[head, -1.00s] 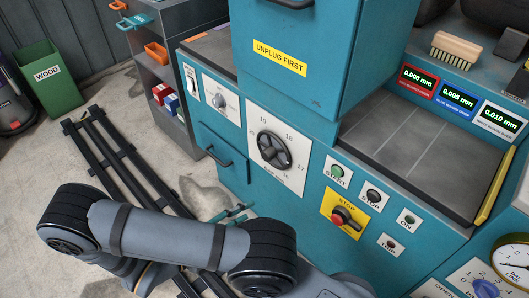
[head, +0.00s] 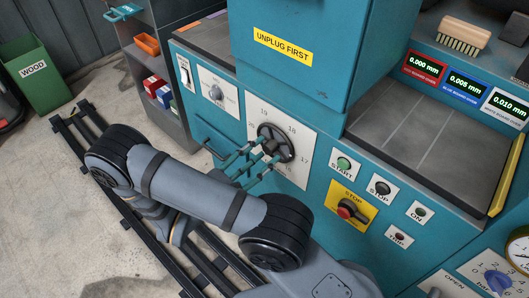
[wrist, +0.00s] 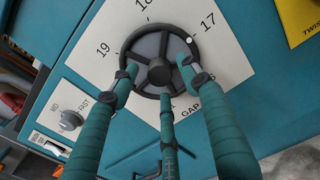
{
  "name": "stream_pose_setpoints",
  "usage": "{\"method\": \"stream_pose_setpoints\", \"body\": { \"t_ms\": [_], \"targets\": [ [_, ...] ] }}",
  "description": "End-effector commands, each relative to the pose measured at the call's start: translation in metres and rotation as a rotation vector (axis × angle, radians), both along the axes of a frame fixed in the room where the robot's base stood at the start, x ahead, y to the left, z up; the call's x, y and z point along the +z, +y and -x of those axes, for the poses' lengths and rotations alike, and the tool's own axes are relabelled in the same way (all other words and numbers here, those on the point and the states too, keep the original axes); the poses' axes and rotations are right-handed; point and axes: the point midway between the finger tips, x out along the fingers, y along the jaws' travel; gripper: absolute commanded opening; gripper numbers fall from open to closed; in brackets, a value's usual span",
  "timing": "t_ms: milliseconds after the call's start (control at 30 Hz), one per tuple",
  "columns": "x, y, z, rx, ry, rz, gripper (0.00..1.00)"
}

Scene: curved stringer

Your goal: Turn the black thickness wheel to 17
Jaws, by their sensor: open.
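The black thickness wheel (head: 284,138) is a spoked handwheel on a white dial plate (head: 296,176) marked with numbers around it. It also shows in the wrist view (wrist: 159,38), with 19, 18 and 17 readable. A small white spot on the wheel's rim lies on the side facing 17. My gripper (head: 256,152) has teal fingers and is open, right in front of the wheel. In the wrist view my gripper (wrist: 160,80) has fingertips overlapping the wheel's left, right and lower parts. I cannot tell whether they touch it. The fingers cover the lower part of the dial.
A speed knob (head: 215,93) sits left of the dial. A drawer handle (head: 213,149) sticks out near my fingers.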

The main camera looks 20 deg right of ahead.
Motion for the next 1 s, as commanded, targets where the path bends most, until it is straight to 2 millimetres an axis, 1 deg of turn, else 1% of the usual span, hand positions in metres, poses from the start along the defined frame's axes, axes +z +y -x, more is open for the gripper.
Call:
{"method": "stream_pose_setpoints", "body": {
  "t_ms": [33,133,467,1000],
  "targets": [
    [-0.0005,-0.0053,-0.0026,-0.002,0.000,0.000,0.46],
    [-0.0002,-0.0116,-0.0062,-0.002,0.000,0.000,0.46],
    [0.0001,-0.0141,-0.0081,0.001,0.000,-0.001,0.46],
    [-0.0001,-0.0139,-0.0080,0.000,0.000,-0.001,0.15]
  ]
}}
